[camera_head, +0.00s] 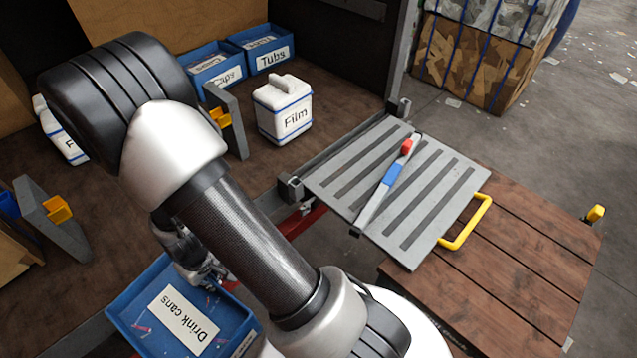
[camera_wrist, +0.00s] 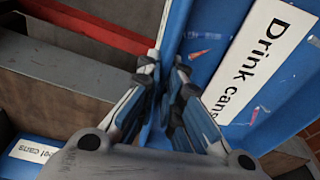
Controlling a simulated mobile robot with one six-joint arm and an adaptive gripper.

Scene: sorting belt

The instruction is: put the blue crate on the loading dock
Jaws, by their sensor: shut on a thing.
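The blue crate labelled "Drink cans" (camera_head: 235,304) is at the lower left of the head view, tilted in the picture, with small scraps on it. It also fills the upper right of the wrist view (camera_wrist: 206,52). My gripper (camera_head: 205,272) is shut on the crate's upper wall; in the wrist view its fingers (camera_wrist: 168,92) straddle that wall. What lies under the crate is hidden. A wooden platform (camera_head: 520,262) at the right, beside a ribbed grey plate (camera_head: 440,205), looks like the loading dock.
A yellow handle (camera_head: 468,222) and a red-and-blue bar (camera_head: 372,208) are on the plate. Behind are a white "Film" container (camera_head: 283,100) and blue crates, one labelled "Tubs" (camera_head: 246,42). Another blue crate (camera_wrist: 20,168) shows at the wrist view's lower left. The platform's visible top is clear.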

